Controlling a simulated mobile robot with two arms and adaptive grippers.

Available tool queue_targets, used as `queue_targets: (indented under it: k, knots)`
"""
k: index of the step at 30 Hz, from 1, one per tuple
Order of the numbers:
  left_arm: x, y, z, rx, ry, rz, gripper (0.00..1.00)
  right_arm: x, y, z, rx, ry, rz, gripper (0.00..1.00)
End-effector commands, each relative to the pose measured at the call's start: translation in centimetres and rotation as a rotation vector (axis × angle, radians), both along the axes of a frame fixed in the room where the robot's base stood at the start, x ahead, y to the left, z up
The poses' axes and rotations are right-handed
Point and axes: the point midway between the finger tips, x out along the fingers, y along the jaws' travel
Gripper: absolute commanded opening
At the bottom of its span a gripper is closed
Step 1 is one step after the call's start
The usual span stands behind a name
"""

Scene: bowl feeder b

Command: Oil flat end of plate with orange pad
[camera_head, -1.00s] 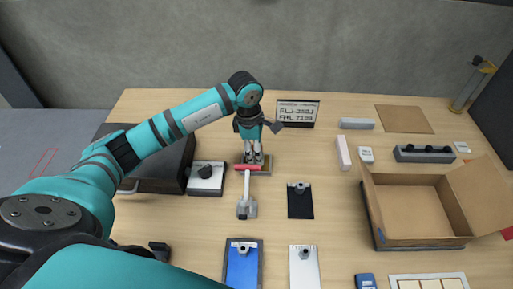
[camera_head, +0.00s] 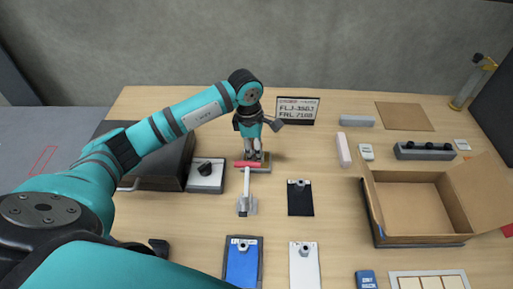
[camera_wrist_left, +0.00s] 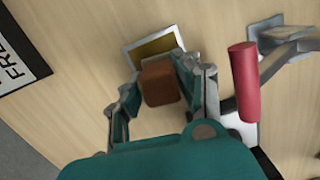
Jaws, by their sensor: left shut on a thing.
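My left gripper (camera_head: 254,155) is over the back middle of the table, pointing down. In the left wrist view its fingers (camera_wrist_left: 160,88) are shut on a small brown-orange block, which looks like the orange pad (camera_wrist_left: 158,84). Partly hidden behind the pad is a shallow metal-rimmed tray (camera_wrist_left: 135,58) with an amber surface. I cannot tell whether the pad touches it. Beside the gripper is a T-shaped piece with a red cylinder (camera_wrist_left: 244,80) and a grey stem (camera_head: 246,184). I cannot pick out the plate's flat end for certain. My right gripper is not in view.
A box with a dark knob (camera_head: 205,181) stands left of the gripper. A black clipboard (camera_head: 300,206), a blue one (camera_head: 242,268) and a white one (camera_head: 305,270) lie in front. An open cardboard box (camera_head: 425,240) stands right. A sign (camera_head: 297,110) stands behind.

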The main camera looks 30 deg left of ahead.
Motion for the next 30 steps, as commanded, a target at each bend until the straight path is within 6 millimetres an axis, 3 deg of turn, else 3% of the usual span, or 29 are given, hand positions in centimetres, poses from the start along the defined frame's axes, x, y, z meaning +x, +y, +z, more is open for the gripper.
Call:
queue_targets:
  k: [30]
  knots:
    - [0.01, 0.01, -0.66, 0.000, 0.000, 0.000, 0.07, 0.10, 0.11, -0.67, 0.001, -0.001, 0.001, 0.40]
